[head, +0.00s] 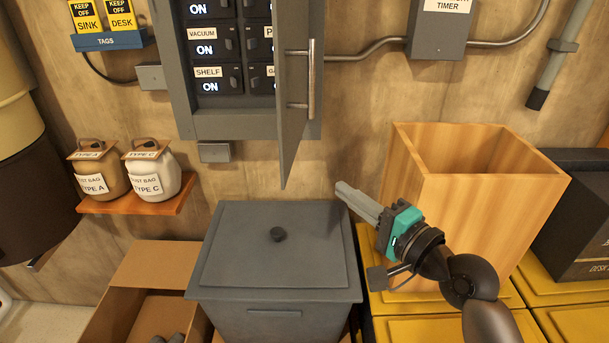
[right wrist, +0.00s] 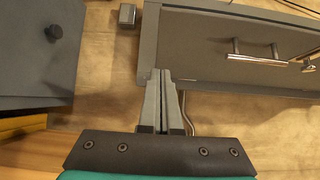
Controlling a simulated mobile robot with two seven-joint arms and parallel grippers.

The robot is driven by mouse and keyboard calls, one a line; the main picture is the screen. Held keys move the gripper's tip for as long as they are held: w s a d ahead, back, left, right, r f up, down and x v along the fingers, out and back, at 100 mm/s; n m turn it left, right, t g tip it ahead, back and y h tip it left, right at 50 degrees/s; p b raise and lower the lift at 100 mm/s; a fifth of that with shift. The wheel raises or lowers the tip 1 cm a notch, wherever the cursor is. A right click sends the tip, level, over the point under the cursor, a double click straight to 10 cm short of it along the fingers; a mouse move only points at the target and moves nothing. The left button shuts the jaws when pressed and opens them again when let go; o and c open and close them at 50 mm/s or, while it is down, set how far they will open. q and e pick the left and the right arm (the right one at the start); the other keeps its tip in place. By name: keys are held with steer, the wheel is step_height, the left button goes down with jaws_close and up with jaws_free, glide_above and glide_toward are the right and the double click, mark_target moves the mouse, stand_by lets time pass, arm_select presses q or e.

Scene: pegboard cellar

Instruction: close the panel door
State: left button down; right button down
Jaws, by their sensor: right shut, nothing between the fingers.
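The grey breaker panel (head: 225,124) is on the wall at the top of the head view. Its panel door (head: 291,150) stands open, swung out on the right side and seen nearly edge-on. A metal bar handle (head: 311,85) is on the door; the handle also shows in the right wrist view (right wrist: 255,55). Behind the door, labelled switches (head: 205,48) show ON. My right gripper (head: 342,189) is shut and empty, below and to the right of the door, apart from it. Its fingers also show in the right wrist view (right wrist: 161,75). My left gripper is not in view.
A grey lidded bin (head: 235,250) stands below the panel. A tall open wooden box (head: 470,215) stands right of it, on yellow-topped units (head: 570,320), close to my right arm. A shelf (head: 150,203) with two dust bags is at left. A timer box (head: 440,35) is at upper right.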

mark_target(291, 167)
steer(key=w+a, duration=0.1)
steer(key=a, duration=0.1)
steer(key=w+a, duration=0.3)
steer(key=a, duration=0.1)
steer(key=shift+w+a+p, duration=0.15)
steer(key=shift+w+p, duration=0.2)
steer(key=shift+w, duration=0.05)
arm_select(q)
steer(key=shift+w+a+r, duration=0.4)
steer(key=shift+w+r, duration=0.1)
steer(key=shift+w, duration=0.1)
arm_select(e)
steer(key=shift+w+a, duration=0.1)
steer(key=shift+a, duration=0.45)
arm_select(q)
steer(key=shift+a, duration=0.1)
